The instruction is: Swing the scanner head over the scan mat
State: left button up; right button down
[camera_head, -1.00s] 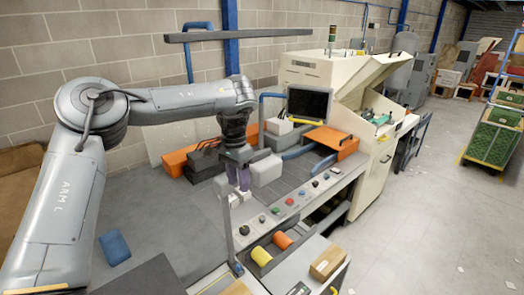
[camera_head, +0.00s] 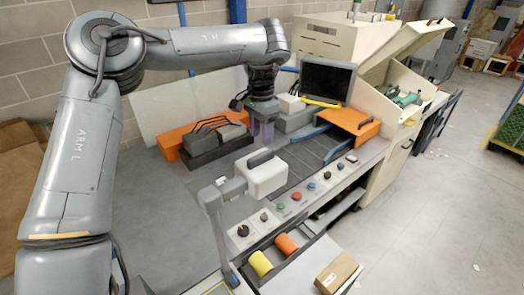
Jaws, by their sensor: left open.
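The scanner head (camera_head: 266,176) appears to be the pale box with a dark grip on top, joined by a short arm to the upright grey post (camera_head: 222,240). A dark lined surface (camera_head: 289,186), which looks like the scan mat, lies to its right and behind; the head covers part of it. My left gripper (camera_head: 262,138) is open, pointing down with purple fingers, just above and behind the head in the picture. It looks empty and apart from the grip. My right gripper is not in view.
A control strip with buttons (camera_head: 281,206) runs along the front. A monitor (camera_head: 328,82) and an orange tray (camera_head: 347,121) stand behind. Grey and orange cases (camera_head: 212,143) sit left of the gripper. Yellow and orange rolls (camera_head: 260,262) lie in front.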

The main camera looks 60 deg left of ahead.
aim_at(261, 154)
pick_arm(q)
notch_tip(261, 154, down, 7)
jog(key=shift+f+p, duration=0.1)
jog(key=shift+p, duration=0.8)
jog(key=shift+f, duration=0.5)
grip_shut()
